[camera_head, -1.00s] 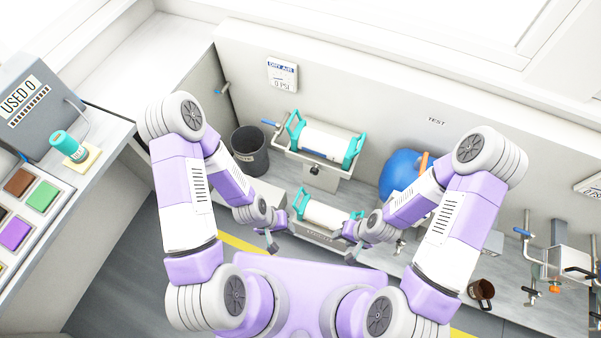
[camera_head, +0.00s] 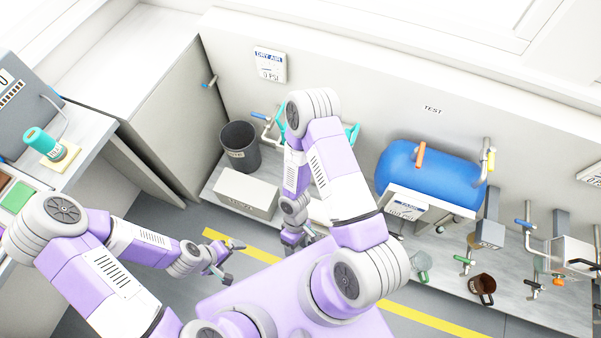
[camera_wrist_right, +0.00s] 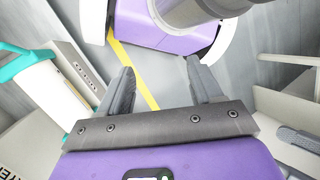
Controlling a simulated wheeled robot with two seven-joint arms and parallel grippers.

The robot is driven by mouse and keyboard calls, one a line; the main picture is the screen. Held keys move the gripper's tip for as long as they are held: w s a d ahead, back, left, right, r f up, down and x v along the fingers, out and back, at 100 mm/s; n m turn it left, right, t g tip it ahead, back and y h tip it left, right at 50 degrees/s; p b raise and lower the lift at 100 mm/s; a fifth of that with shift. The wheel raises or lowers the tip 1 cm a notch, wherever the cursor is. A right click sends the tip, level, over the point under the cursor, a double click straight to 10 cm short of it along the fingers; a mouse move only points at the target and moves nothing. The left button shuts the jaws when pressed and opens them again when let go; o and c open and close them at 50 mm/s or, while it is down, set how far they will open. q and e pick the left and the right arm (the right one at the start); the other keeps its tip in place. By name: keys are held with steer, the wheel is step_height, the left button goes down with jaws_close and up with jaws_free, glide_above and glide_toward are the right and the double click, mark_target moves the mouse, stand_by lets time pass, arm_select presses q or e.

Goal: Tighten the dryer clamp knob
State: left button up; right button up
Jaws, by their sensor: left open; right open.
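The dryer (camera_head: 352,134) on the back bench is mostly hidden behind my right arm in the head view; only parts of its teal handles show. Its clamp knob is hidden there, and I cannot make it out in the right wrist view. My right gripper (camera_head: 297,240) hangs low in front of the bench. In the right wrist view its fingers (camera_wrist_right: 160,82) are apart with nothing between them. A teal handle (camera_wrist_right: 14,66) and a white body are at the left of that view. My left gripper (camera_head: 224,264) is open and empty above the floor, left of the yellow line.
A dark bin (camera_head: 240,147) and a pale box (camera_head: 246,194) stand left of the dryer. A blue tank (camera_head: 415,172) lies to the right. Floor at left is clear.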

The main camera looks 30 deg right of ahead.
steer(key=w+d+f+n+h+b, duration=0.1)
steer(key=d+f+n+h+b, duration=0.4)
steer(key=d+f+n+h, duration=0.55)
steer(key=w+d+n+t+h+b, duration=0.25)
steer(key=w+n+t, duration=0.2)
steer(key=w, duration=0.35)
steer(key=w+d+n+t+h+b, duration=0.1)
steer(key=w+d+n+t+h, duration=0.35)
steer(key=w, duration=0.25)
steer(key=w+a+r+n+t+y+b, duration=0.1)
steer(key=w+a+n+t+y+b, duration=0.1)
steer(key=w+a+n+t, duration=0.45)
arm_select(q)
step_height(320, 180, down, 13)
steer(key=b, duration=0.1)
steer(key=shift+a, duration=0.15)
arm_select(e)
steer(key=w+d+m+t, duration=0.1)
steer(key=w+d+m, duration=0.1)
steer(key=w+d, duration=0.4)
steer(key=shift+d, duration=0.7)
steer(key=shift+r+h, duration=0.1)
steer(key=shift+h, duration=0.15)
